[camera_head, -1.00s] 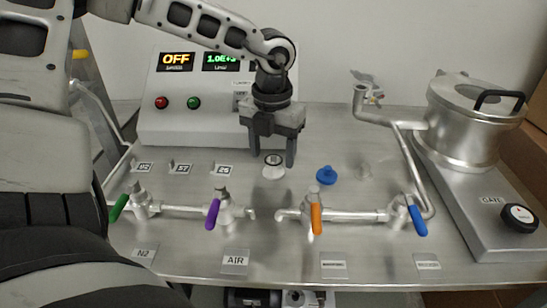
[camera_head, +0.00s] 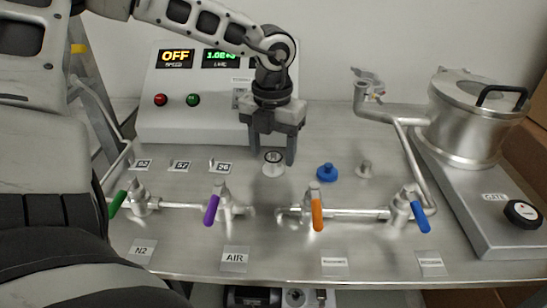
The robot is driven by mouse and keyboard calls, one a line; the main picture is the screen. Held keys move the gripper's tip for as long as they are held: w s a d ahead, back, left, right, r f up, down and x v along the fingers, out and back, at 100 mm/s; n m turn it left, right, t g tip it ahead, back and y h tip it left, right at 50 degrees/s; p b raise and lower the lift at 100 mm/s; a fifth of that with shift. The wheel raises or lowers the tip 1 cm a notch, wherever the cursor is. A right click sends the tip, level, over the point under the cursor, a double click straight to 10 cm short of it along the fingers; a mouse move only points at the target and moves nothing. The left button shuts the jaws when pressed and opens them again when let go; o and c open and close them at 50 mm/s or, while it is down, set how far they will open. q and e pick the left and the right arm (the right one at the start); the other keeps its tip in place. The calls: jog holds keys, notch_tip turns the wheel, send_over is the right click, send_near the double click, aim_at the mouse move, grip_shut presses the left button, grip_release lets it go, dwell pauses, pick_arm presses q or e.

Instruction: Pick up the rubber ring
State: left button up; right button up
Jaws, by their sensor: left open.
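A small dark rubber ring (camera_head: 273,156) lies on a pale round pad (camera_head: 274,171) on the metal table. My left gripper (camera_head: 272,152) points down from above with its jaws open, one finger on each side of the ring as seen from the head. It holds nothing. The exact height of the fingertips over the table is hard to tell. My right gripper is not in view.
A control box (camera_head: 190,125) stands close behind the gripper. A blue knob-like part (camera_head: 327,172) and a small metal fitting (camera_head: 365,169) lie to the right. Pipes with coloured valve handles (camera_head: 317,214) cross the front. A metal chamber (camera_head: 468,120) stands at the right.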

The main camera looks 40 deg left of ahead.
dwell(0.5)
pick_arm(q)
jog(key=c, duration=0.9)
jog(key=shift+c, duration=0.3)
